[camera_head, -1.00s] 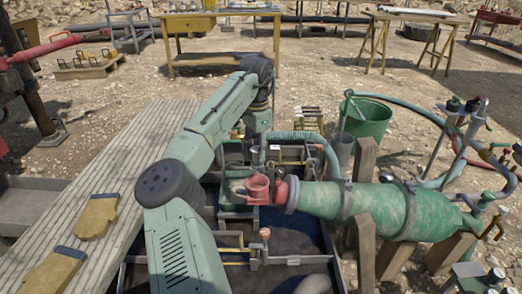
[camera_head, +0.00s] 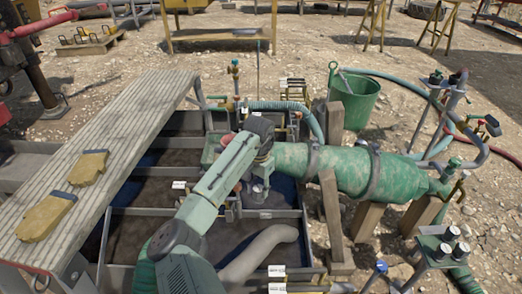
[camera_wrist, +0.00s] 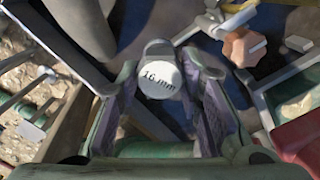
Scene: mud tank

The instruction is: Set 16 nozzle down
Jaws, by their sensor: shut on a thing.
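The 16 mm nozzle (camera_wrist: 160,80) shows in the wrist view as a pale round end face marked "16 mm" with a grey body behind it. It sits between the two fingers of my gripper (camera_wrist: 163,100), which is shut on it. In the head view my gripper (camera_head: 258,188) points down over the dark tank (camera_head: 160,235), just left of the green vessel (camera_head: 340,168). My arm hides part of the tank there. I cannot tell whether the nozzle touches anything below.
A slatted walkway (camera_head: 110,135) with two yellow gloves (camera_head: 88,168) lies left of the tank. Wooden posts (camera_head: 331,215) stand at its right side. A thick grey hose (camera_head: 262,250) crosses the near tank. A green bucket (camera_head: 353,98) stands behind. Valves and pipes (camera_head: 465,125) are at right.

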